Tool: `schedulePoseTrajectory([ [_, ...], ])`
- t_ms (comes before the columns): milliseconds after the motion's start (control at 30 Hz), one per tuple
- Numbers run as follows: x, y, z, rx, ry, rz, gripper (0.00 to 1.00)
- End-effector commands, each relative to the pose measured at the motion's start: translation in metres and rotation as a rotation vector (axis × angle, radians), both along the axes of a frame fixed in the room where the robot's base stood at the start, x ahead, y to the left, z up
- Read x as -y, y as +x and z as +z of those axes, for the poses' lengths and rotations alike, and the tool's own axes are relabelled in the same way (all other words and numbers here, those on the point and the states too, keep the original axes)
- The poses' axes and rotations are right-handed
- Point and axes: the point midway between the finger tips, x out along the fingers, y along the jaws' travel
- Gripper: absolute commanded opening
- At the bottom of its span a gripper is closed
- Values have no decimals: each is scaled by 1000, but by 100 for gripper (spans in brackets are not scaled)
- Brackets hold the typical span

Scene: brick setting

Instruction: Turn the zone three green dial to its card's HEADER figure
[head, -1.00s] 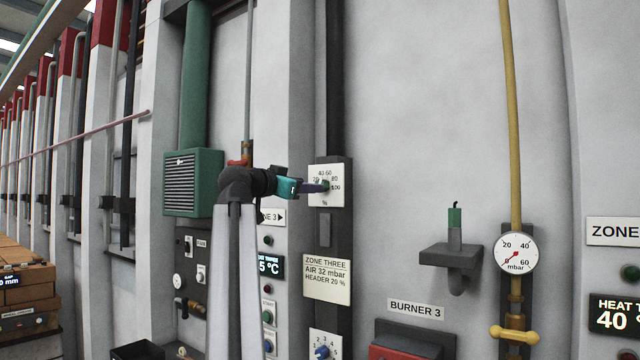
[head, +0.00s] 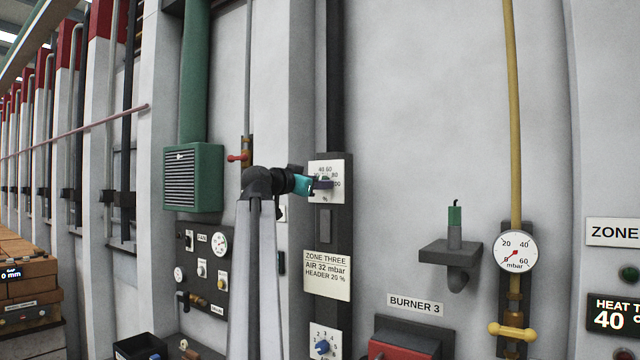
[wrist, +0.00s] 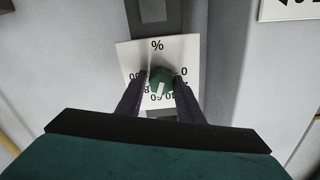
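The green dial (wrist: 160,81) sits on a white percent plate (wrist: 125,57), which the wrist view shows upside down. Its white mark points down in that view, near the 40–60 part of the scale. My gripper (wrist: 161,78) has a dark finger on each side of the dial, and both look in contact with it. In the head view my gripper (head: 326,183) is at the percent plate (head: 318,166), hiding the dial. The zone three card (head: 327,276) below reads AIR 32 mbar, HEADER 20 %.
A lower white plate with a blue dial (head: 322,347) is under the card. A green vent box (head: 193,178) and a small control panel (head: 205,270) are at left. A dark bracket (head: 450,252) and a yellow pipe with a gauge (head: 515,252) are at right.

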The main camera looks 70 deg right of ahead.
Motion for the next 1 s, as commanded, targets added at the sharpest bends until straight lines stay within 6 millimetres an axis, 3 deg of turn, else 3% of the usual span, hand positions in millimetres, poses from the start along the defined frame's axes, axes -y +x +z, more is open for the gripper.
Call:
schedulePoseTrajectory([
  [33, 0, -1, 0, 0, 1, -2, 24],
  [133, 0, -1, 0, 0, 1, -3, 8],
  [167, 0, -1, 0, 0, 2, -4, 8],
  [200, 16, -1, 1, -1, 3, -6, 8],
  [300, 4, -2, 0, -3, 2, -4, 8],
  [667, -1, -3, -3, -82, 27, -7, 8],
  [1000, -1, -4, -4, -306, 87, -7, 8],
])
